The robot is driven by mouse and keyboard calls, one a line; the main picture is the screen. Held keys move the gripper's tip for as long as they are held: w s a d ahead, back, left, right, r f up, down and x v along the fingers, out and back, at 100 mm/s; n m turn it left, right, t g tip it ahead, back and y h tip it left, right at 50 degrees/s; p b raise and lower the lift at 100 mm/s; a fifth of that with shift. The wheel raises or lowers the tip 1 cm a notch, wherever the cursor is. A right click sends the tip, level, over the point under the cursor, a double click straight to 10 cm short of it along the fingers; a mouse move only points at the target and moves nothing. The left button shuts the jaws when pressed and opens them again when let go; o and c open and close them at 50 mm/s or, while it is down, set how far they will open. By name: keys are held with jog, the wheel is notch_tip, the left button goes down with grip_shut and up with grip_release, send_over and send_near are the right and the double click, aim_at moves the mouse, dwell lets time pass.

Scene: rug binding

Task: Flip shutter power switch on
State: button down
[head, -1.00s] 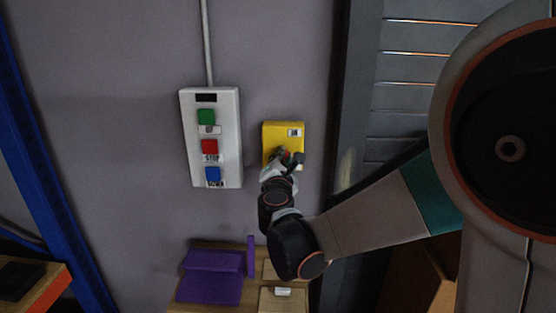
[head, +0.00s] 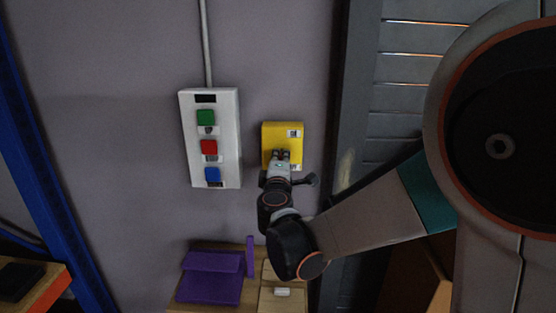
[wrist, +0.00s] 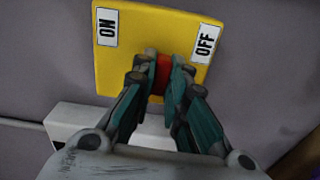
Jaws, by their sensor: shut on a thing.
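The yellow switch box (head: 270,131) is mounted on the wall in the head view. It fills the upper middle of the wrist view (wrist: 150,22), with an ON label (wrist: 106,27) at left and an OFF label (wrist: 205,43) at right. A red switch knob (wrist: 162,73) shows between my fingers, and they partly hide it. My gripper (wrist: 164,72) is shut on this knob, against the front of the box. In the head view, my gripper (head: 281,154) covers the knob. Which label the knob points to cannot be told.
A white control panel (head: 231,140) with green, red and blue buttons hangs left of the box; a conduit (head: 207,45) rises from it. A dark slatted shutter (head: 400,98) is at right. Purple pieces (head: 212,278) lie on a bench below. Blue uprights stand at left.

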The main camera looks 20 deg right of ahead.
jog(key=shift+s+m, duration=0.1)
jog(key=shift+m, duration=4.1)
jog(key=c, duration=1.6)
grip_release()
jog(key=v, duration=0.7)
jog(key=shift+s, duration=0.25)
